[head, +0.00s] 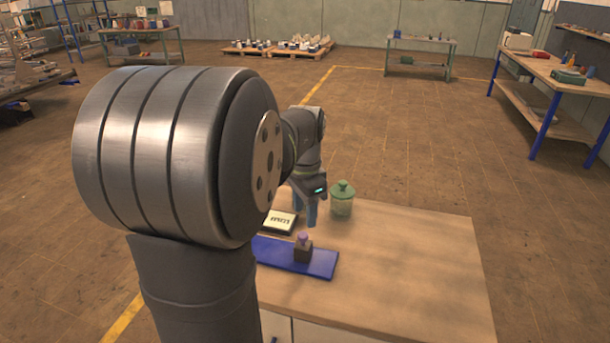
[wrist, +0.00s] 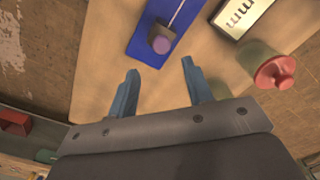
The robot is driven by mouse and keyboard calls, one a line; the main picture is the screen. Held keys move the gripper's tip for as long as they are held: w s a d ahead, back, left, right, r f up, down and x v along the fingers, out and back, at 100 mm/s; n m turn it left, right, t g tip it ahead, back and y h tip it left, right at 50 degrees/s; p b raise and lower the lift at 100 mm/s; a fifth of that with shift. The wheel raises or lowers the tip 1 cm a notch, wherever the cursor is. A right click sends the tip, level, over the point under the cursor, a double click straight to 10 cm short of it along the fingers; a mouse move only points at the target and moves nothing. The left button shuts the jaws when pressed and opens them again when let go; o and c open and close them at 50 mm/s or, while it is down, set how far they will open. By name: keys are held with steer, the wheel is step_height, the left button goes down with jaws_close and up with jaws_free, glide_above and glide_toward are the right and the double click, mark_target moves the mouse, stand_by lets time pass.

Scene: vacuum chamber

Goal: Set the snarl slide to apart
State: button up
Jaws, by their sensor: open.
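The slide is a blue plate (head: 275,254) on the bench with a dark block and purple knob (head: 303,244) towards its right end. In the wrist view, the plate (wrist: 145,45) has a thin pale groove running up from the knob (wrist: 161,44). My gripper (head: 311,212) hangs beyond the plate in the head view, near the knob. Its blue fingers (wrist: 160,70) are open and empty, with the knob ahead of the gap between them and apart from both. No marking for "apart" is legible.
A dark-framed white display (head: 280,221) stands behind the plate; it also shows in the wrist view (wrist: 240,15). A lidded jar (head: 342,198) looks green here; a jar in the wrist view (wrist: 273,69) has a red lid. The bench's right side (head: 420,265) is clear.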

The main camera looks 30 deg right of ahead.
mark_target(304, 235)
step_height(304, 235, up, 11)
steer(key=shift+f, duration=0.15)
stand_by(0.5)
step_height(304, 235, down, 18)
steer(key=shift+r, duration=0.2)
stand_by(0.4)
steer(key=shift+r, duration=0.1)
